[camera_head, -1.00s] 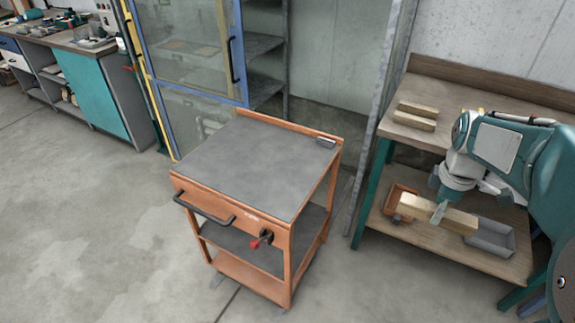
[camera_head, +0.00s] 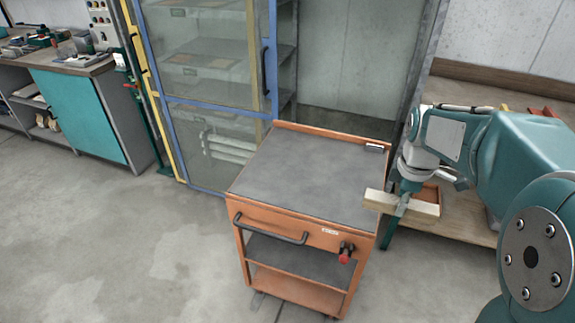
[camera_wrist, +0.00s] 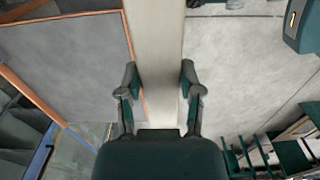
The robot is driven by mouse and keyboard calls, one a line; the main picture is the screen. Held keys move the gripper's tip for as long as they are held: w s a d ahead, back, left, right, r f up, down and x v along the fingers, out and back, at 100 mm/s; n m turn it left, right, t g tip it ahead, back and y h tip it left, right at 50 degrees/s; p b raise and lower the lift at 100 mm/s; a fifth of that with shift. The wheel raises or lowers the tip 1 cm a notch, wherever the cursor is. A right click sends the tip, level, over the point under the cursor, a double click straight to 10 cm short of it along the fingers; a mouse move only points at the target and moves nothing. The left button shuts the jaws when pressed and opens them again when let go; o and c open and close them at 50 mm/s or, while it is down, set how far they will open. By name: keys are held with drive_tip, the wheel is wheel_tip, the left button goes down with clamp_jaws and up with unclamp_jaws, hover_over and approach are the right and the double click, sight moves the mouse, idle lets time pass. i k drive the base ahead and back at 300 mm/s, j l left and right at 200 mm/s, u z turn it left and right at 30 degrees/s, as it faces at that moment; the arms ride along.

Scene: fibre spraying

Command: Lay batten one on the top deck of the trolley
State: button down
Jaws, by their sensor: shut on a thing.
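My gripper (camera_head: 402,204) is shut on a pale wooden batten (camera_head: 426,209), gripping it across its middle. In the head view the batten is by the right edge of the orange trolley (camera_head: 285,226), its left end overlapping the edge of the grey top deck (camera_head: 305,180). The exact height above the deck is hard to tell. In the wrist view the batten (camera_wrist: 158,35) runs up between the fingers (camera_wrist: 159,80), with the grey deck (camera_wrist: 65,65) on its left and the floor on its right.
A wooden bench (camera_head: 462,225) stands right of the trolley, partly hidden by my arm. A glazed cabinet with a blue frame (camera_head: 205,95) stands behind the trolley. A teal workbench (camera_head: 80,110) is at the left. The floor (camera_head: 110,230) to the front left is clear.

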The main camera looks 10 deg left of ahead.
sight(310, 181)
drive_tip(key=i+j, duration=0.35)
drive_tip(key=j, duration=0.15)
drive_tip(key=i+j, duration=0.35)
drive_tip(key=j, duration=0.15)
